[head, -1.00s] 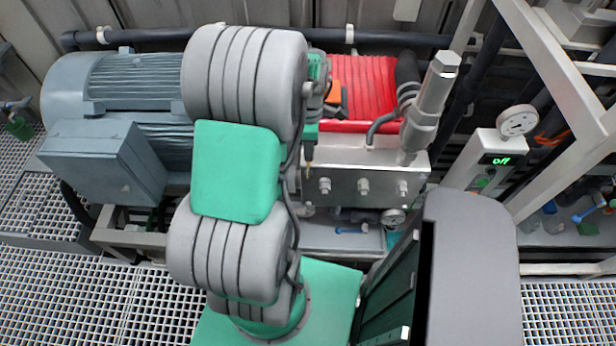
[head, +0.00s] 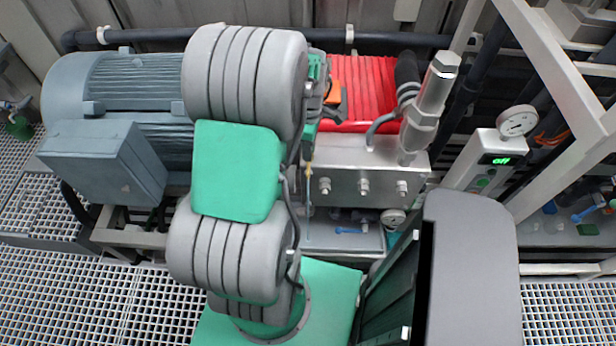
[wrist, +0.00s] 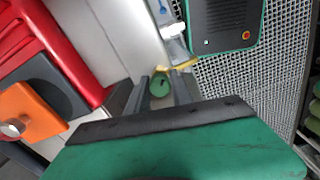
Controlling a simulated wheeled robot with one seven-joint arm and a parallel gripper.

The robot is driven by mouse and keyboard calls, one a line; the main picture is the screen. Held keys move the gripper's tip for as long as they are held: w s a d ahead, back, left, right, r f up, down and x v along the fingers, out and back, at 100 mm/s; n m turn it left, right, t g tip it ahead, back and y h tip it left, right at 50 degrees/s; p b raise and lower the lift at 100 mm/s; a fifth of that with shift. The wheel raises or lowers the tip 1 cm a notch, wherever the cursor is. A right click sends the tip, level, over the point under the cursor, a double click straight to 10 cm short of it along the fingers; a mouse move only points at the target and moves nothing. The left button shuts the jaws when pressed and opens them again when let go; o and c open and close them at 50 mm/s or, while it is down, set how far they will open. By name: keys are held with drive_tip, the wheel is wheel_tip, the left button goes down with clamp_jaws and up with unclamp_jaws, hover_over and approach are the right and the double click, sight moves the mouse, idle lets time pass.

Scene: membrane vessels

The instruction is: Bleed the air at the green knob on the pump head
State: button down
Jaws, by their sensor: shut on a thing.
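The green knob (wrist: 160,84) shows in the wrist view between the two fingers of my gripper (wrist: 161,92). My gripper is shut on it. The knob's face shows a dark mark. A yellowish part (wrist: 184,66) lies just beyond the knob. The steel pump head (head: 345,181) with its row of bolts is right of my arm in the head view. My arm hides the knob and fingertips there. A thin pale, bluish streak (head: 308,205), apparently liquid, runs straight down at the left end of the pump head.
The grey motor (head: 140,90) stands behind my arm at left. A red ribbed cover (head: 362,90) is behind the pump head. A lower gauge (head: 393,217) is below the pump head.

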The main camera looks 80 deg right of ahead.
drive_tip(key=m, duration=1)
drive_tip(key=shift+m, duration=0.4)
drive_tip(key=c, duration=1.1)
unclamp_jaws()
